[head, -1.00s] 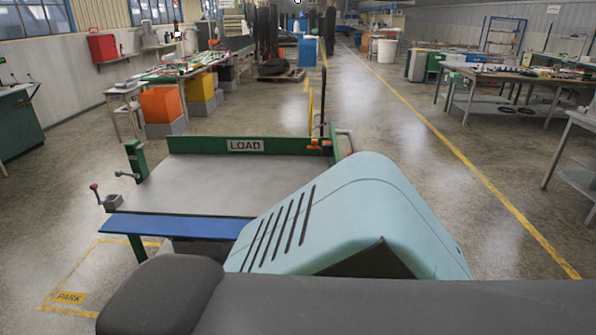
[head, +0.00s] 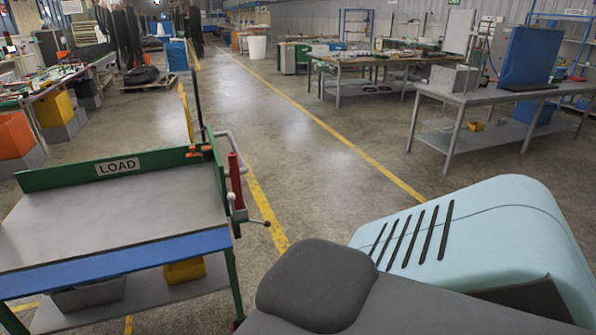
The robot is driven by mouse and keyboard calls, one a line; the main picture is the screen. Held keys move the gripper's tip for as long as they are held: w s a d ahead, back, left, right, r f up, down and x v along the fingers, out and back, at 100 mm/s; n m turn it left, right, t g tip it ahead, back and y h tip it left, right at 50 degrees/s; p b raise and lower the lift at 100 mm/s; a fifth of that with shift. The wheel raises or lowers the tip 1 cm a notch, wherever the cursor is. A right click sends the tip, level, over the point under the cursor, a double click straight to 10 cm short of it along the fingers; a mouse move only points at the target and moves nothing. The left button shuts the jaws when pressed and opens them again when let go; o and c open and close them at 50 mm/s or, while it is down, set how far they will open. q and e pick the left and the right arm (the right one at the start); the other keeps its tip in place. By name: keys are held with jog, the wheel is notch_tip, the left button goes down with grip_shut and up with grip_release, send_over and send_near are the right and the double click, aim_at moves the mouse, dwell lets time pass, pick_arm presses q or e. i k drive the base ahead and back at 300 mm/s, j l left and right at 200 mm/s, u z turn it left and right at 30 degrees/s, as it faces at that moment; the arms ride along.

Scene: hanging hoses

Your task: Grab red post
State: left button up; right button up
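A red post (head: 235,180) stands upright at the right side of the green-framed LOAD table (head: 110,205), beside a bent grey pipe (head: 232,142). A small lever with a dark knob (head: 266,223) sticks out to the right near its foot. Neither of my grippers shows in the head view, so I cannot see what they hold. A light blue and dark grey body of mine fills the lower right and hides the floor there.
A yellow bin (head: 185,271) and a grey bin (head: 88,294) sit on the shelf under the LOAD table. The floor right of the post is clear up to a grey workbench (head: 480,95) with a blue panel (head: 530,58).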

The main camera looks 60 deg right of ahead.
aim_at(233, 169)
jog(key=z, duration=1.5)
